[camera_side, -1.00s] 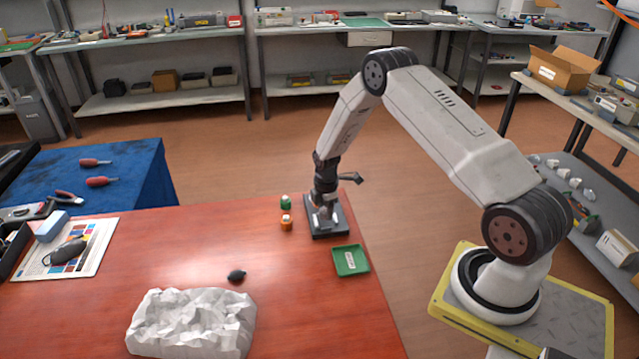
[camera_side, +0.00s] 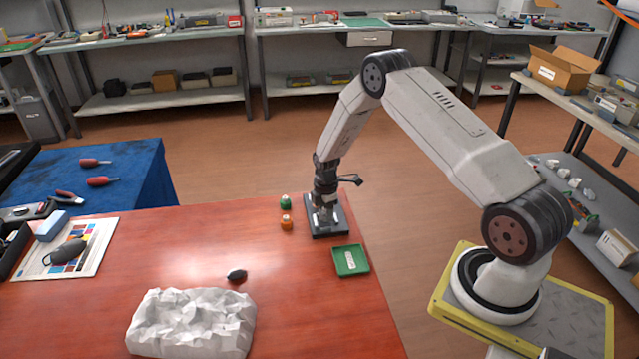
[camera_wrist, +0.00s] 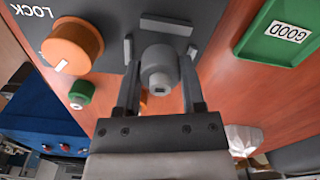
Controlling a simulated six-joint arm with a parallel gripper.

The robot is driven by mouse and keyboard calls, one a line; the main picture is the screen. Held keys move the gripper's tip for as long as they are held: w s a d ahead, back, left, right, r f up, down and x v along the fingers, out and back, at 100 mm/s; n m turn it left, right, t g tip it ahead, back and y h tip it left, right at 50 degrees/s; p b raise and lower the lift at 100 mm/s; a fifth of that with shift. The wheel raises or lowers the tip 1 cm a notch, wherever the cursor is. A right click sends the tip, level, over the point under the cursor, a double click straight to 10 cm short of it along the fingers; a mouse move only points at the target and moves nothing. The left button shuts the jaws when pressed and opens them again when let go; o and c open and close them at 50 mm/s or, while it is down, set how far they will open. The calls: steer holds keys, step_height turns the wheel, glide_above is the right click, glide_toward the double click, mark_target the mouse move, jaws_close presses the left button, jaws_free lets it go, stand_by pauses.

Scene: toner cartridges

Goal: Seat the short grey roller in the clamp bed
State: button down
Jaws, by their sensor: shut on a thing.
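The short grey roller (camera_wrist: 158,68) is between the fingers of my gripper (camera_wrist: 160,98) in the wrist view, its stepped end facing the camera. My gripper is shut on it. The clamp bed (camera_wrist: 112,75) is a dark plate with light grey upright pieces around the roller, an orange knob (camera_wrist: 72,46) and the word LOCK. In the side view, the clamp bed (camera_side: 340,228) lies near the table's right edge with my gripper (camera_side: 325,222) low over it. The roller is too small to make out there. Whether it touches the bed's floor is hidden.
A green tray marked GOOD (camera_side: 338,270) lies in front of the bed. Small green (camera_side: 285,202) and orange (camera_side: 286,223) pieces stand left of it. A dark oval object (camera_side: 237,275) and crumpled white block (camera_side: 190,322) lie further left.

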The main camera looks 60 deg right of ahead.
steer(key=shift+f, duration=0.6)
stand_by(1.2)
steer(key=shift+c, duration=0.5)
jaws_free()
steer(key=shift+r, duration=2.4)
